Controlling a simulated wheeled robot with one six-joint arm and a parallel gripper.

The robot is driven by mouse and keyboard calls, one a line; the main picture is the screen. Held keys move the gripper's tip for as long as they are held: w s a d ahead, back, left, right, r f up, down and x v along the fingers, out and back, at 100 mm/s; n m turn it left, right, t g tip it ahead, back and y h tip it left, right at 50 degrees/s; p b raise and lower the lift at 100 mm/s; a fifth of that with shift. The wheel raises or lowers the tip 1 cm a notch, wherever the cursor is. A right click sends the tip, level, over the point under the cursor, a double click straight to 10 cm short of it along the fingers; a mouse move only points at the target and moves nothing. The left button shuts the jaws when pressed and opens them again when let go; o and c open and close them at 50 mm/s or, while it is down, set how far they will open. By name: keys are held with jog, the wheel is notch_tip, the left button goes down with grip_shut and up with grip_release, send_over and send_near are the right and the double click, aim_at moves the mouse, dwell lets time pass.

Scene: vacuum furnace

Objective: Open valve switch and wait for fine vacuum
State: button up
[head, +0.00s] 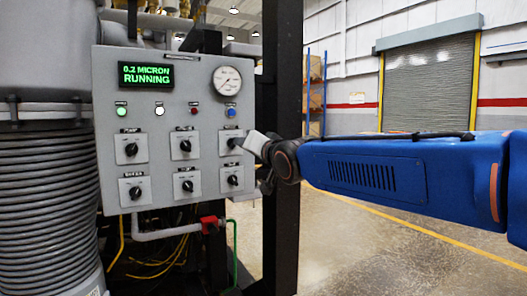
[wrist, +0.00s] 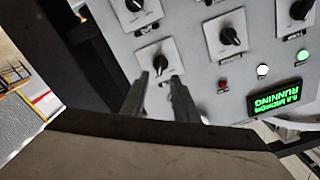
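The grey control panel (head: 150,90) carries several black rotary switches in two rows; I cannot tell which label reads valve. Its green display (head: 146,75) reads "0.2 MICRON RUNNING"; it shows inverted in the wrist view (wrist: 275,102). My gripper (head: 240,143) is at the upper right switch (head: 232,143), partly hiding it. In the wrist view my gripper's fingers (wrist: 160,78) are apart, with that switch's black knob (wrist: 159,64) just beyond and between their tips. Nothing is held, and I cannot tell whether the fingers touch the knob.
A round gauge (head: 227,81) sits at the panel's upper right, above a row of small lamps. A dark vertical post (head: 283,210) stands close to the panel's right. A red-handled pipe valve (head: 209,224) is below the panel. Open floor (head: 370,255) lies to the right.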

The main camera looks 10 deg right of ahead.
jog(key=v, duration=1)
jog(key=shift+s, duration=0.3)
jog(key=shift+d, duration=0.1)
jog(key=s+d+f+g+h, duration=0.2)
jog(key=s+d+f, duration=0.15)
jog(key=f, duration=0.35)
jog(key=s+d+f+g+h, duration=0.2)
jog(key=s+d+f, duration=0.1)
jog(key=d+f, duration=0.3)
jog(key=s+d+f+g+h, duration=0.2)
jog(key=s+d+f, duration=0.1)
jog(key=f, duration=0.6)
jog(key=s+f+n+g+y, duration=0.1)
jog(key=s+f+n+g, duration=0.2)
jog(key=s+f, duration=1.4)
jog(key=g, duration=0.3)
jog(key=shift+d+g, duration=0.3)
jog(key=shift+d, duration=0.05)
jog(key=shift+s, duration=0.1)
